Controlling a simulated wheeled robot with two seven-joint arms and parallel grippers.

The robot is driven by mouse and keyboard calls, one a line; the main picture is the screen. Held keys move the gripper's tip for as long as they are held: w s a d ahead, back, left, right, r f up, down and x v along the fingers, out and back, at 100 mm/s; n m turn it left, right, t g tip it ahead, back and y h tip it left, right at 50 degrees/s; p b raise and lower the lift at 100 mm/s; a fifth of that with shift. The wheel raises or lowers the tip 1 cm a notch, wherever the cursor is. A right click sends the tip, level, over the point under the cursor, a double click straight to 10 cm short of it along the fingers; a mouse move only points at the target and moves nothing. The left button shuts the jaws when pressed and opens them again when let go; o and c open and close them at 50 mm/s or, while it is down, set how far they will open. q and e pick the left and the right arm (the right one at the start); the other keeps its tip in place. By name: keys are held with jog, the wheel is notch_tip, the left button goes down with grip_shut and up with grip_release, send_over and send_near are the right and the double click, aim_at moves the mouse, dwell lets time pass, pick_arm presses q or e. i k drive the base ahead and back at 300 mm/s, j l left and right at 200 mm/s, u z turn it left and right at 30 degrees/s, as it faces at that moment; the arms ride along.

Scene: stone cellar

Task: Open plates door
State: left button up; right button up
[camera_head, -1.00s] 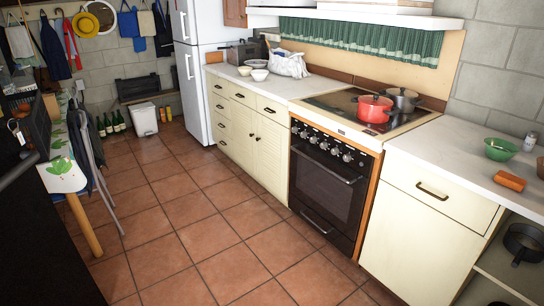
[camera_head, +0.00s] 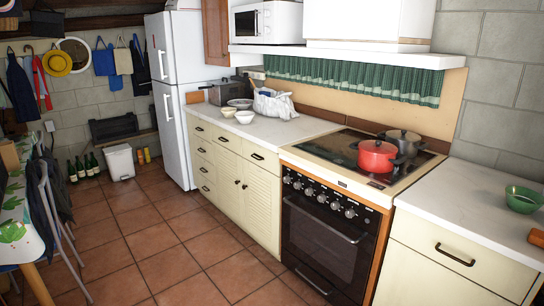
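No door is marked as the plates door, and no plates are in view. Candidate doors are the cream louvred double doors (camera_head: 241,191) under the left counter, shut, with small dark knobs. A wooden wall cabinet (camera_head: 216,32) shows partly beside the fridge, and a white wall unit (camera_head: 368,24) hangs above the stove. A cream front (camera_head: 448,262) with a dark bar handle is shut at the lower right. Neither of my grippers is in view.
The stove (camera_head: 328,225) has a shut oven and carries a red pot (camera_head: 376,157) and a dark pot (camera_head: 404,142). A white fridge (camera_head: 184,95) stands at the back. A table (camera_head: 14,225) is at left. The tiled floor (camera_head: 160,240) between is clear.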

aim_at(261, 188)
jog(key=i+j+z, duration=0.1)
jog(key=i+j, duration=0.35)
jog(key=i, duration=0.35)
jog(key=i+j, duration=0.5)
jog(key=i, duration=0.3)
jog(key=i+j+z, duration=0.15)
jog(key=i+j, duration=0.35)
jog(key=i, duration=0.3)
jog(key=i+j+z, duration=0.1)
jog(key=i+j, duration=0.5)
jog(key=i, duration=0.15)
